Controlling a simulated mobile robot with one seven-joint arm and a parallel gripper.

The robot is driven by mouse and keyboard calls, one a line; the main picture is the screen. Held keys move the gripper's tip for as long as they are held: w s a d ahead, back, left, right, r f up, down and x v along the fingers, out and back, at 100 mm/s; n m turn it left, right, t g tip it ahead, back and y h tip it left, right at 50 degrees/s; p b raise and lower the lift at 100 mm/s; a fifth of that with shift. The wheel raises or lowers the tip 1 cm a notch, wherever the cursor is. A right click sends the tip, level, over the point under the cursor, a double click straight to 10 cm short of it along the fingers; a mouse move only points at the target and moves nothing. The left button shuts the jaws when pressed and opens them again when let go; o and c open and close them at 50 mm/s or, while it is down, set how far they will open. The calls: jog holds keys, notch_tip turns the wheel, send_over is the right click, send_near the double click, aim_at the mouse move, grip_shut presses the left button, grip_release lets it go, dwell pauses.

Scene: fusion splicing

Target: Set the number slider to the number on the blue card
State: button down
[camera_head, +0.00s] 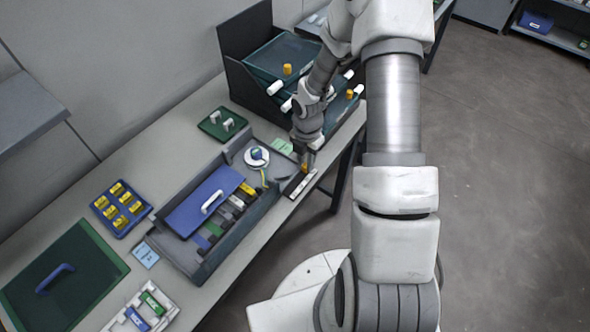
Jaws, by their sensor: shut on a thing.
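The number slider (299,187) is a narrow black and white strip at the table's front edge, right of the grey tray. A small orange knob (304,168) shows at its far end. My gripper (307,163) points down over this end and is shut on the orange knob; the fingers partly hide it. The blue card (146,255) is a small pale blue sheet lying on the table left of the tray. Its number is too small to read, and so are the marks on the slider.
The grey tray (190,258) holds a blue lid with a white handle, several coloured blocks and a white spool. A pale green card (283,147) lies behind my gripper. Dark stacked drawers (243,79) stand at the back. A green lid (60,285) lies front left.

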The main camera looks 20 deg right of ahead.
jog(key=shift+w+d, duration=0.4)
jog(key=shift+d, duration=0.05)
jog(key=c, duration=0.8)
grip_release()
jog(key=shift+o, duration=0.2)
notch_tip(320, 180, up, 18)
jog(key=p, duration=0.1)
jog(key=shift+f+p, duration=0.25)
jog(key=shift+p, duration=0.15)
